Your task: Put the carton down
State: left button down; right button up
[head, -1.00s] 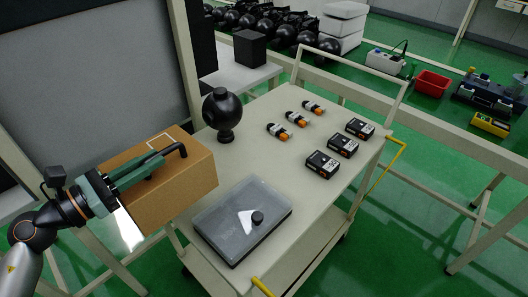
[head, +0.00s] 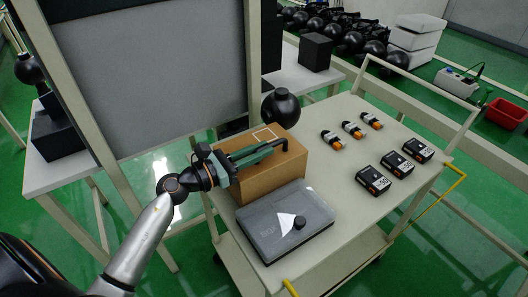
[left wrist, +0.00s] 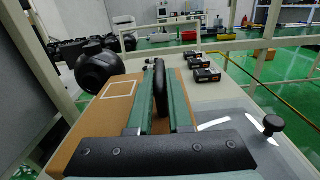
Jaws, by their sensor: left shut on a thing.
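The brown cardboard carton (head: 270,178) is at the left end of the cart's top, behind the grey case. A white square outline marks its top. My left gripper (head: 279,147) lies over the carton's top and is shut on its black handle. In the left wrist view the green fingers stand on both sides of the handle (left wrist: 160,88), with the carton (left wrist: 97,108) below. Whether the carton's underside touches the cart top (head: 345,180) is hidden. My right gripper is not in view.
A grey case (head: 270,236) with a black knob lies close in front of the carton. A black ball-shaped gimbal camera (head: 281,107) stands just behind it. Several small black boxes (head: 397,163) and orange-tipped items (head: 352,129) sit farther right. The cart's middle is clear.

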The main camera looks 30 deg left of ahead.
pick_arm(q)
jog(key=shift+w+d+f, duration=0.3)
jog(key=shift+w+f, duration=0.25)
jog(key=shift+w, duration=0.05)
jog(key=c, duration=1.3)
grip_release()
jog(key=shift+f, duration=0.15)
jog(key=o, duration=0.5)
jog(key=shift+s, duration=0.1)
jog(key=shift+c, duration=0.2)
